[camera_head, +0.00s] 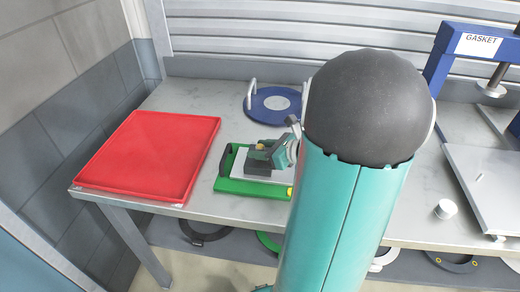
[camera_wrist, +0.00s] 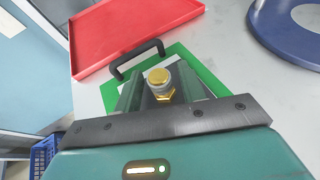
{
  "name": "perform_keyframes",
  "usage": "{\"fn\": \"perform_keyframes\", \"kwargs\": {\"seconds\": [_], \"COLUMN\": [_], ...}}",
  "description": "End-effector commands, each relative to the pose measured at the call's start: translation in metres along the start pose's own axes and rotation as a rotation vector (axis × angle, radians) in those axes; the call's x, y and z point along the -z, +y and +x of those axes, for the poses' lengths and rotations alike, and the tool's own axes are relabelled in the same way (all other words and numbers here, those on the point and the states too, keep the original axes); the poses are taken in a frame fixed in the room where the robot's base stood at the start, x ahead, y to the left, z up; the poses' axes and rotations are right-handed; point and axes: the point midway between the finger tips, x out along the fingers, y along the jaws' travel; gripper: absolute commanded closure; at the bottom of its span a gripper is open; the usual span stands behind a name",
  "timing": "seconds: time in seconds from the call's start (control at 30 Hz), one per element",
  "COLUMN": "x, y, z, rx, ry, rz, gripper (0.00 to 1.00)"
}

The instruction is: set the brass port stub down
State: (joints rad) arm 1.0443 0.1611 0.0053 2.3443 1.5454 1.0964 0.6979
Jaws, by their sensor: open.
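The brass port stub (camera_wrist: 160,82) stands upright in the wrist view, with a gold top, a silver middle and a gold hex base. It is between the fingers of my gripper (camera_wrist: 165,92), which are open with gaps beside it. Below it is a green-framed tray (camera_wrist: 207,72) with a pale inside and a black handle. In the head view the green tray (camera_head: 228,184) lies on the bench, with my gripper (camera_head: 258,158) over it. A small gold bit of the stub (camera_head: 261,147) shows there. The stub's foot is hidden, so its contact with the tray cannot be told.
An empty red tray (camera_head: 150,152) is left of the green one on the grey bench (camera_head: 185,98). A blue disc with a handle (camera_head: 259,103) lies behind. A blue gasket press (camera_head: 447,55) stands right, near a small white cylinder (camera_head: 445,209). My arm hides the bench's middle.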

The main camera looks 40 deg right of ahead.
Motion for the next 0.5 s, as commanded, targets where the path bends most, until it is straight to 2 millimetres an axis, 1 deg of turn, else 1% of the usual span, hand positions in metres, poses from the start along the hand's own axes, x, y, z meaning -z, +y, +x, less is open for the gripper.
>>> {"fn": "perform_keyframes", "kwargs": {"seconds": [0.17, 0.4, 0.5], "x": [-0.001, 0.000, 0.000], "y": [-0.001, -0.001, -0.001], "z": [-0.032, -0.084, -0.100], "rx": [0.004, 0.005, 0.004], "ry": [-0.001, -0.001, -0.001], "rz": [-0.002, -0.001, -0.002], "gripper": [0.60, 0.60, 0.60]}}
